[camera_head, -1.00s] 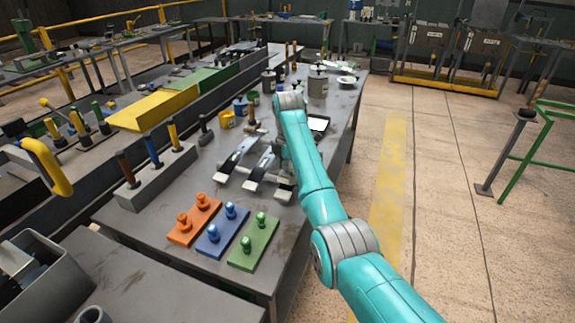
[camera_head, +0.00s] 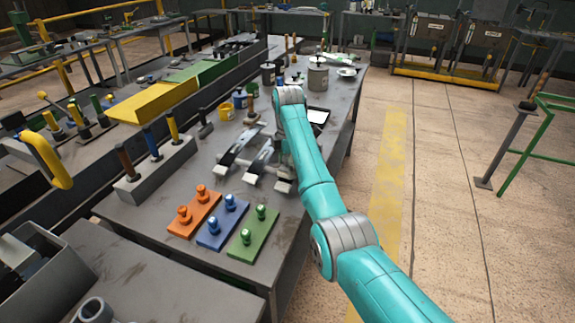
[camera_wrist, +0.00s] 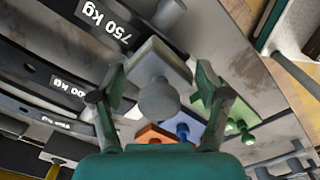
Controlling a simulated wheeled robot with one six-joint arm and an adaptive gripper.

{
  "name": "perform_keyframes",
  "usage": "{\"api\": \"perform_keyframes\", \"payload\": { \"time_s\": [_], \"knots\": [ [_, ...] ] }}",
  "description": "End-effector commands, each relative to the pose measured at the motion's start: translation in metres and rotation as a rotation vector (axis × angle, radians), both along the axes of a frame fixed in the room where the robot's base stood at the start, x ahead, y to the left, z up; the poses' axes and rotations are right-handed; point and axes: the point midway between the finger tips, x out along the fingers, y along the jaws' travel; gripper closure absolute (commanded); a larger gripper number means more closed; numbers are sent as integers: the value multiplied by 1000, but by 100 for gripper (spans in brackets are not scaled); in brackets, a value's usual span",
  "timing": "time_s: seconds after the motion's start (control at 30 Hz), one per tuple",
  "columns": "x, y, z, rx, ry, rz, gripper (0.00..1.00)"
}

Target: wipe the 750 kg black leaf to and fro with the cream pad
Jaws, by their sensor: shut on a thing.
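My gripper (camera_wrist: 160,84) is shut on the round grey knob of the cream pad (camera_wrist: 153,58) in the wrist view. I cannot tell whether the plate touches the leaf. In the head view the dark leaves (camera_head: 237,147) lie side by side on pale supports on the bench. My forearm hides the pad and most of the gripper there.
Orange (camera_head: 194,212), blue (camera_head: 222,225) and green (camera_head: 253,234) knobbed plates lie at the bench's near end. A block with upright handles (camera_head: 154,170) stands left.

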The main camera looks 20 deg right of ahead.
Motion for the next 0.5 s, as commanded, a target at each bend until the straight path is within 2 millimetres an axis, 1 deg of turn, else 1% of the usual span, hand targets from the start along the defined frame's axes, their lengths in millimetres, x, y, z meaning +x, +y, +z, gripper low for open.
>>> {"api": "perform_keyframes", "payload": {
  "time_s": [0.5],
  "knots": [
    [0,0,-9,0,1,0,52]
  ]
}}
